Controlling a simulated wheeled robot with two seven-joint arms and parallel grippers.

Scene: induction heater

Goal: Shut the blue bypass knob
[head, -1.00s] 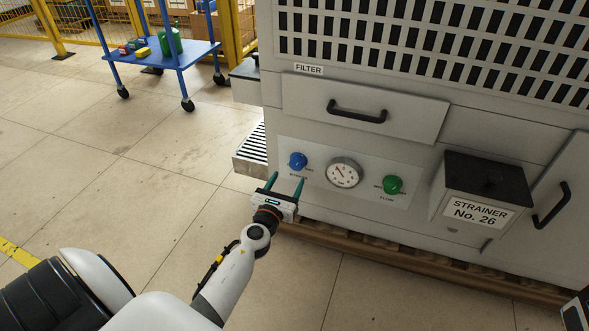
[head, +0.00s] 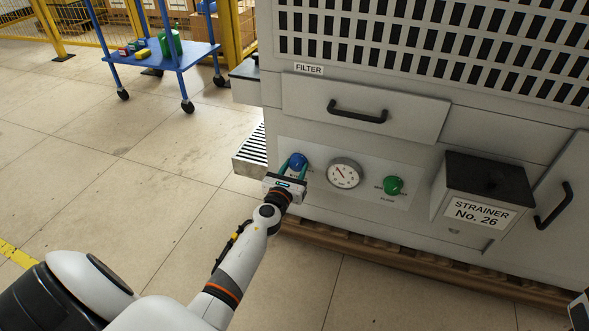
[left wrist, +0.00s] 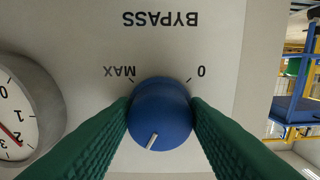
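The blue bypass knob (head: 297,161) is at the left of the panel on the machine's front. In the left wrist view the blue knob (left wrist: 160,112) fills the middle, with the picture upside down. Its white mark points to the lower left there, away from both the "0" and "MAX" marks. My left gripper (head: 295,167) has a green finger on each side of the knob. In the left wrist view the fingers (left wrist: 160,108) lie against its sides with no clear gap. My right gripper is not clearly visible.
A pressure gauge (head: 344,174) sits right of the knob, then a green knob (head: 393,186). A strainer box (head: 483,190) juts out farther right. A drawer with a black handle (head: 357,112) is above. A blue cart (head: 165,57) stands back left on open floor.

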